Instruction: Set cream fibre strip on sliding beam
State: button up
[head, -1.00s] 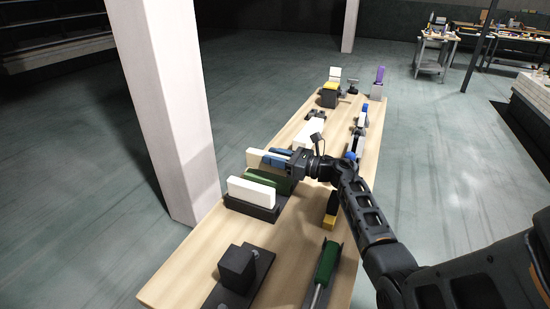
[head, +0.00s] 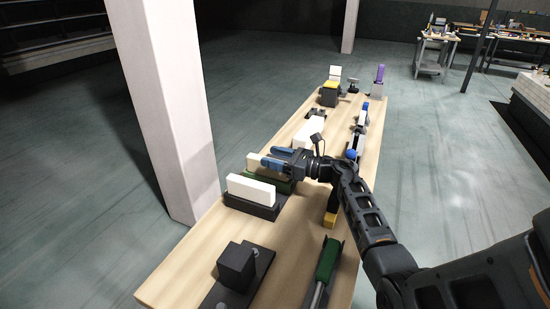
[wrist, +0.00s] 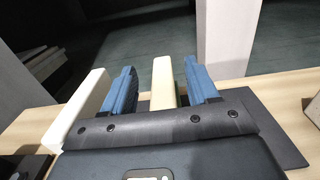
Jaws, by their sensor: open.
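My gripper (head: 277,157) is open over the left side of the long wooden table, with its blue fingers on either side of the cream fibre strip (wrist: 163,82). Gaps show between the strip and both fingers in the wrist view. The strip stands on edge, and its pale end shows in the head view (head: 255,160). Its lower part is hidden. A white block (head: 250,190) stands upright in a dark holder (head: 262,212) nearer the camera, and it shows left of the fingers in the wrist view (wrist: 78,112). I cannot tell which part is the sliding beam.
A green piece lies behind the white block. A dark block (head: 236,263) on a plate and a green-handled piece (head: 327,259) occupy the near end. A yellow block (head: 330,220) sits under my arm. A white column (head: 165,100) stands close to the table's left edge.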

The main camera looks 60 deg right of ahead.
jog(key=shift+s+r+p, duration=0.1)
jog(key=shift+r+p, duration=0.75)
jog(key=shift+p, duration=0.1)
jog(key=s+d+b, duration=0.1)
jog(key=s+b, duration=0.1)
jog(key=s, duration=0.5)
jog(key=shift+f, duration=0.25)
jog(key=shift+s, duration=0.1)
